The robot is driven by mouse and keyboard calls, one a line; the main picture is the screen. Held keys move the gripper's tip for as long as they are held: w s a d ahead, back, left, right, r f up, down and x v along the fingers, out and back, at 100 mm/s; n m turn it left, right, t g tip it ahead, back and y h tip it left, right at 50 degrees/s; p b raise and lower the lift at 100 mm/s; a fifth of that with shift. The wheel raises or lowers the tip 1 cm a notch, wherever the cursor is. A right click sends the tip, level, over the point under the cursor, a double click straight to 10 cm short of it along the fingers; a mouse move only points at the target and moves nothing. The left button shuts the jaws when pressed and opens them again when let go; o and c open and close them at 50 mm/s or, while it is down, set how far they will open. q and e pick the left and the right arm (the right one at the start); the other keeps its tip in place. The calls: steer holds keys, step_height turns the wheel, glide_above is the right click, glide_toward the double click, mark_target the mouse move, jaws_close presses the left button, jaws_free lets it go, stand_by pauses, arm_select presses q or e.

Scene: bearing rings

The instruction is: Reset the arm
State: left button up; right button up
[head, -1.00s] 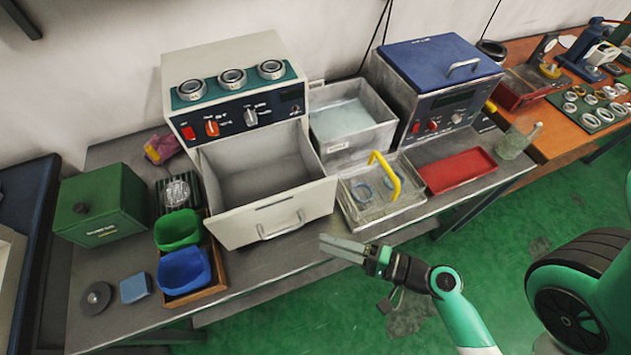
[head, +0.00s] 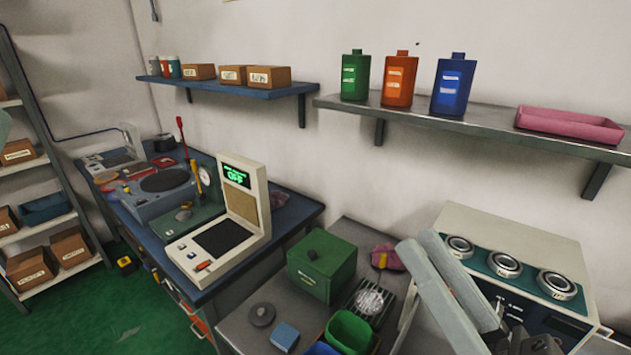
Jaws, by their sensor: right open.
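My right gripper (head: 421,243) is in the lower right of the head view, large and close to the camera. Its two long grey fingers point up and to the left, with a narrow gap between them and nothing held. The fingers cover part of the cream machine with three round dials (head: 503,264). My left gripper does not show.
A green box (head: 322,265), a green bin (head: 349,331) and a blue block (head: 285,336) are on the grey bench left of the gripper. A blue bench (head: 288,228) with instruments stands further left. Wall shelves (head: 470,120) hold bottles and a pink tray (head: 569,124).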

step_height(320, 180, up, 10)
steer(key=s+n+t+h, duration=0.1)
steer(key=s+n+t, duration=0.1)
steer(key=s+t, duration=0.1)
steer(key=d+r+m+t+h, duration=0.25)
steer(key=d+h, duration=0.35)
steer(key=h, duration=0.3)
step_height(320, 180, up, 38)
steer(key=p, duration=3.8)
step_height(320, 180, down, 37)
steer(key=b, duration=3.6)
steer(key=shift+s+b, duration=0.15)
steer(key=shift+b, duration=0.15)
steer(key=shift+t, duration=0.25)
